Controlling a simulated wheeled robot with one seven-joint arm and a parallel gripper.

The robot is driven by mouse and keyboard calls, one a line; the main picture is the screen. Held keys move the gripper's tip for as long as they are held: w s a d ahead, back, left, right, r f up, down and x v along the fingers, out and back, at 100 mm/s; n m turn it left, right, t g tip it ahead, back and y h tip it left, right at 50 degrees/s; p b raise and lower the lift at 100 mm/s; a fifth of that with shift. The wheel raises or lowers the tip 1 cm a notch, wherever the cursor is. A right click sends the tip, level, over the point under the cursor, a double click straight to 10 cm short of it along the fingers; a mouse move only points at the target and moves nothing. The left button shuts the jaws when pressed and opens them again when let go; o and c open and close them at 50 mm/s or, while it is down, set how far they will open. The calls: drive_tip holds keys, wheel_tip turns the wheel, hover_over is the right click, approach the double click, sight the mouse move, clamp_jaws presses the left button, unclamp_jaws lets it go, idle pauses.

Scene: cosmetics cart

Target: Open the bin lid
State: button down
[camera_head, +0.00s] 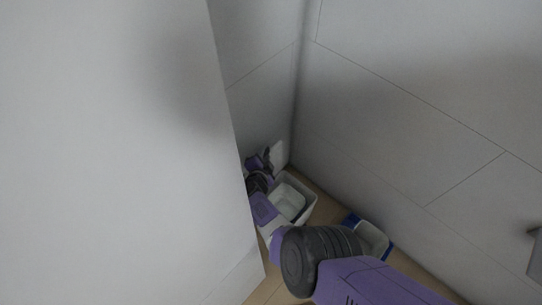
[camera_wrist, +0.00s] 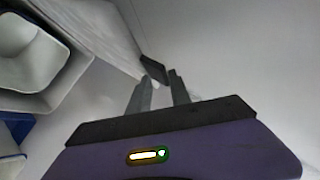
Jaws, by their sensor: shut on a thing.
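The white bin (camera_head: 311,208) stands on the floor in the corner, with its top open and a pale inner bucket showing. Its rim and inside also show at the left of the wrist view (camera_wrist: 72,72). The pale bin lid (camera_head: 279,156) stands raised, near upright, at the back of the bin close to the wall. In the wrist view the lid (camera_wrist: 95,28) runs from the top left toward my fingertips. My gripper (camera_wrist: 160,82) is shut on the lid's edge; the exact contact is small and partly hidden. In the head view my gripper (camera_head: 267,156) is beside the lid.
A blue and white container (camera_head: 372,238) stands on the floor to the right of the bin, by the wall. Grey walls (camera_head: 400,110) close in behind and at the right. A large pale panel (camera_head: 110,150) fills the left of the head view. Little free floor shows.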

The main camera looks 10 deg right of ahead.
drive_tip(key=shift+a, duration=0.1)
idle(0.3)
drive_tip(key=c, duration=1.5)
unclamp_jaws()
drive_tip(key=shift+w, duration=0.1)
drive_tip(key=shift+c, duration=0.2)
wheel_tip(320, 180, up, 20)
drive_tip(key=p, duration=1.9)
drive_tip(key=shift+p, duration=0.3)
